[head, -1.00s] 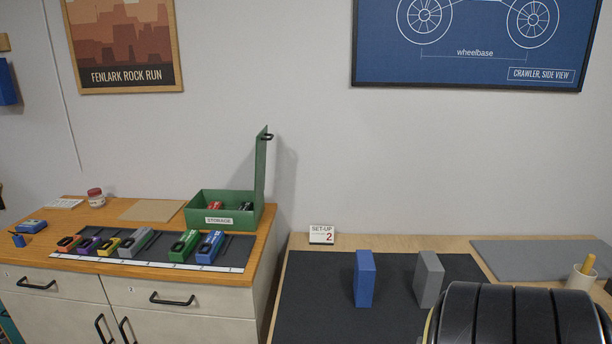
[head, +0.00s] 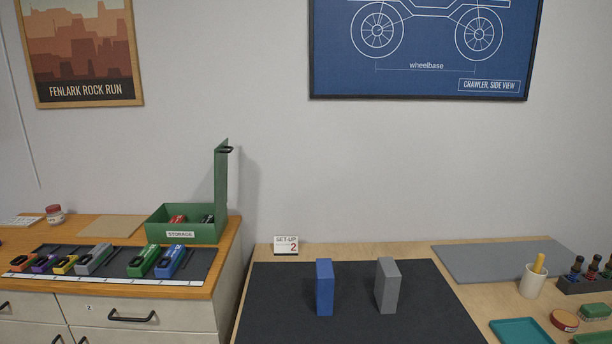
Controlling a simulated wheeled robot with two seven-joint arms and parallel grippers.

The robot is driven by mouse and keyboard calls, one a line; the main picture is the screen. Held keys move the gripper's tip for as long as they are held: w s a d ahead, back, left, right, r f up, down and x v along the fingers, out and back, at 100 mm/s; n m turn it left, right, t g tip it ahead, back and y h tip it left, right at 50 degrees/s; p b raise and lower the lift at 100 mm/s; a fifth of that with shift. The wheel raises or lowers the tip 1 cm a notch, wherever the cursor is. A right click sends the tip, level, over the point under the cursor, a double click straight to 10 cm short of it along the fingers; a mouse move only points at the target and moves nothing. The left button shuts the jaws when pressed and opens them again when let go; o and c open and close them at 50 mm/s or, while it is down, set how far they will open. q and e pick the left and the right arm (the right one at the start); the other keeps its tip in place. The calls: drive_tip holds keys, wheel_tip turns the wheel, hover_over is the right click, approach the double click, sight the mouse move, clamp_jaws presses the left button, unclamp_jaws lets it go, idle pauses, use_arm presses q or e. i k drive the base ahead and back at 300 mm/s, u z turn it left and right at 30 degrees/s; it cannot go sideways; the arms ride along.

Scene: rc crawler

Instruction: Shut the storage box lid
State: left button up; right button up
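The green storage box (head: 188,236) stands on the wooden top of the left cabinet, near its back right corner, with a "STORAGE" label on its front. Its green lid (head: 221,185) stands upright on the box's right side, so the box is open. A black handle (head: 225,150) sits near the lid's top edge. A red item (head: 178,218) and a dark item (head: 208,218) show inside the box. Neither of my grippers is in view.
A dark mat with several coloured battery-like packs (head: 143,261) lies in front of the box. On the right workbench, a blue block (head: 324,287) and a grey block (head: 387,286) stand on a black mat (head: 280,305). A set-up card (head: 286,245) stands behind them.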

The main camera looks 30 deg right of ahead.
sight(221, 152)
drive_tip(key=z, duration=0.45)
drive_tip(key=i, duration=1)
